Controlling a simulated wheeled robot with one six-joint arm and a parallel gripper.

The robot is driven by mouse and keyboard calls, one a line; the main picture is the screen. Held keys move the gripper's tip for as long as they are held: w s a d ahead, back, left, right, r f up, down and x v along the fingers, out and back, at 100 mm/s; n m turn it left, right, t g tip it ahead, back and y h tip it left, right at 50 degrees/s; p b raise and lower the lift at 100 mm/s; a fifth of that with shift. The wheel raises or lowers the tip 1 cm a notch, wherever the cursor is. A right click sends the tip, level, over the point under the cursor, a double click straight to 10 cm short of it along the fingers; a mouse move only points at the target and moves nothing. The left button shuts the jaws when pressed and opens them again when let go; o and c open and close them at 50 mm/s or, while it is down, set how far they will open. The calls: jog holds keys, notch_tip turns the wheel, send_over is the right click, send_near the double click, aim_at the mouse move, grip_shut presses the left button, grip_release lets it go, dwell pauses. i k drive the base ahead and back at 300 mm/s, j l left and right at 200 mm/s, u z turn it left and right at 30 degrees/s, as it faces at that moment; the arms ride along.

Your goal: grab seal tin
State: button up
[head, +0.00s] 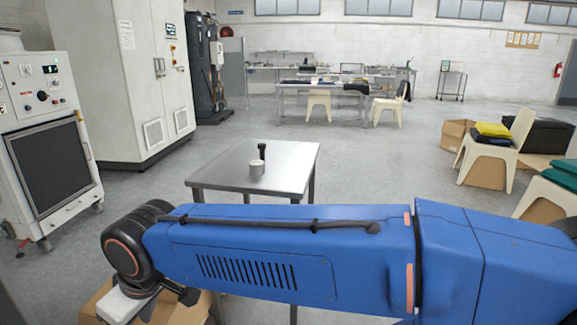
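A small light grey round tin (257,168), which I take to be the seal tin, stands upright on the bare metal table (225,170) in the head view. A black upright object with a wider top (262,150) stands just behind it; I cannot tell whether the two touch. My blue arm lies across the front of the view, nearer than the table. Its wrist end is at the lower left, low and in front of the table, well apart from the tin. Dark parts show there, but I cannot make out the fingers or whether they hold anything.
A cardboard box (95,302) is partly hidden below my wrist. A control cabinet (45,140) stands at left. A chair with folded cloths (495,140) and boxes stand at right. A workbench (330,90) is at the back. Open floor lies around the metal table.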

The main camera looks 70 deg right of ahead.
aim_at(257, 167)
jog(key=z, duration=1.65)
